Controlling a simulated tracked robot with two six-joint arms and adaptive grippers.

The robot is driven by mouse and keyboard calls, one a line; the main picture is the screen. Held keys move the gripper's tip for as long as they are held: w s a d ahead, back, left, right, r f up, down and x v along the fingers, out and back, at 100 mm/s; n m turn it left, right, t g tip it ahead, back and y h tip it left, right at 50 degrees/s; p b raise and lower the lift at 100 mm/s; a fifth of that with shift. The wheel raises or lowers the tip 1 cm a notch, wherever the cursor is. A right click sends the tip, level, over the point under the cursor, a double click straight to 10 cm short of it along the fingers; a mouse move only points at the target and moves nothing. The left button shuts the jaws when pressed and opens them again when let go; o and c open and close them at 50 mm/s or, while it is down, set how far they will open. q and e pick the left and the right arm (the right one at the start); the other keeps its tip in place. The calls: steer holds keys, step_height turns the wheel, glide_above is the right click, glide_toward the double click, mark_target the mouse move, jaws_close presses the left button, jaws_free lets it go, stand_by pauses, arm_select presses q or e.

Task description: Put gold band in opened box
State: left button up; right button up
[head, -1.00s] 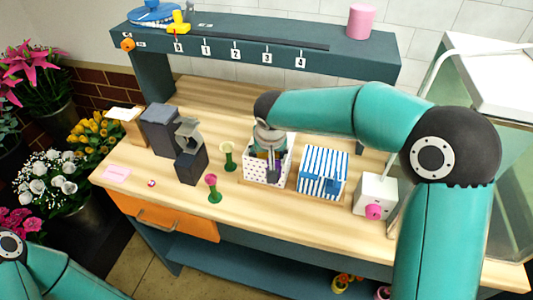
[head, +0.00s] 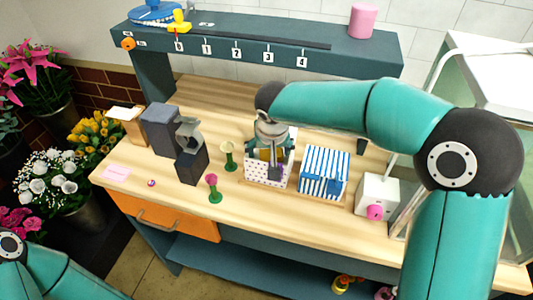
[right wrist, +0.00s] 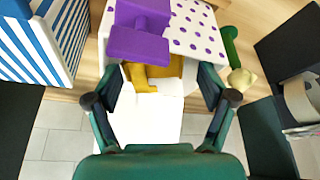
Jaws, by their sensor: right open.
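Nothing is visibly pinched. My left gripper is out of view.
A blue-striped box (head: 324,173) stands close on the right. A green stand (head: 228,156) and a pink-topped stand (head: 214,188) are on the left, beside dark grey blocks (head: 191,160). A white box with a pink knob (head: 376,194) is farther right.

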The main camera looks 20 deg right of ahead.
steer(key=v, duration=0.9)
steer(key=shift+r, duration=0.2)
steer(key=shift+s, duration=0.1)
